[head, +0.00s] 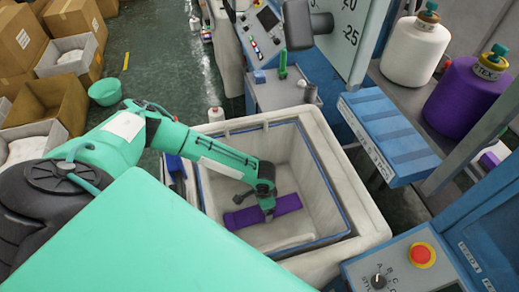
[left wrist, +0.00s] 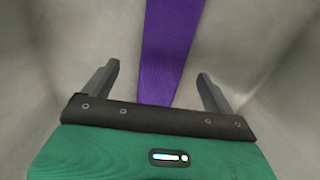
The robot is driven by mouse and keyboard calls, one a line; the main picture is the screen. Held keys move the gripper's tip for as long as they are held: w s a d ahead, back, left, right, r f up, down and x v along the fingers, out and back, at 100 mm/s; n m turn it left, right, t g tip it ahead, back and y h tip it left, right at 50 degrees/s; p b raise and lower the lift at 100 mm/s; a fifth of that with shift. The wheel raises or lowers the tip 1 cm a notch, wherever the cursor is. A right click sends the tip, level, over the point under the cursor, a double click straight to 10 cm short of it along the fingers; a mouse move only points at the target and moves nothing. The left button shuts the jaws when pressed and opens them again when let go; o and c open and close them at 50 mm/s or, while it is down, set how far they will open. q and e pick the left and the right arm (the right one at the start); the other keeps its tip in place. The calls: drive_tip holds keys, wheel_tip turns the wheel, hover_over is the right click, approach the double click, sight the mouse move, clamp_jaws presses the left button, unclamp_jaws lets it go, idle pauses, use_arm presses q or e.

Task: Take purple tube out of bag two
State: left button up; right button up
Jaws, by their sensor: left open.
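The purple tube (head: 288,204) lies across the inside of a pale, square, lined bin (head: 372,222), which I take to be bag two; no label shows. My left gripper (head: 267,212) reaches down into the bin, over the middle of the tube, and hides part of it. In the left wrist view the tube (left wrist: 172,45) runs down between the two spread fingers of my left gripper (left wrist: 158,72). The fingers are open, with gaps on both sides of the tube. My right gripper is not in view.
The bin's walls rise around my left gripper. A blue ribbed shelf (head: 392,138) is at the bin's right. A panel with a red button (head: 422,254) is at lower right. White (head: 413,52) and purple (head: 462,98) yarn cones stand upper right. Cardboard boxes (head: 45,103) are at left.

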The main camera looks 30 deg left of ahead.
use_arm(q)
drive_tip(key=shift+w+f+p, duration=0.1)
drive_tip(key=shift+f+p, duration=0.25)
drive_tip(key=shift+f, duration=0.2)
drive_tip(key=f, duration=0.3)
drive_tip(key=shift+w+p, duration=0.3)
drive_tip(key=shift+p, duration=0.1)
drive_tip(key=shift+s+a+f, duration=0.1)
drive_tip(key=shift+f, duration=0.35)
drive_tip(key=c, duration=1.1)
drive_tip(key=shift+o, duration=0.2)
drive_tip(key=shift+r, duration=0.15)
